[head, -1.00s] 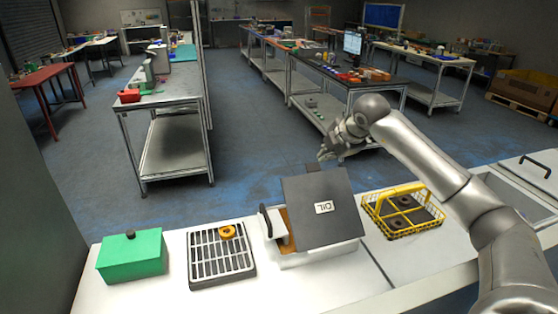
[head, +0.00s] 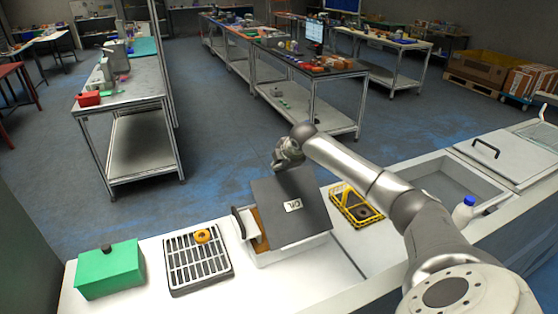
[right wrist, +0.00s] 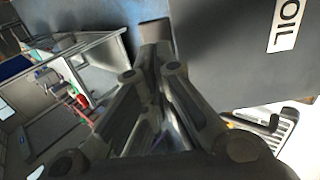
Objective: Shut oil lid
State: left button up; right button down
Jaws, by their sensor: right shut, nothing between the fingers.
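The oil box (head: 285,254) stands on the white counter, with its dark grey lid (head: 290,225) labelled OIL. The lid is raised at a tilt, and a brown interior shows at the box's left side. My right gripper (head: 281,168) is shut and empty at the lid's far upper edge in the head view. My left gripper is out of view.
A yellow basket (head: 345,196) stands right of the oil box, partly behind my right arm.

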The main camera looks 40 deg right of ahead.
jog(key=shift+p+x, duration=0.35)
jog(key=shift+x, duration=0.8)
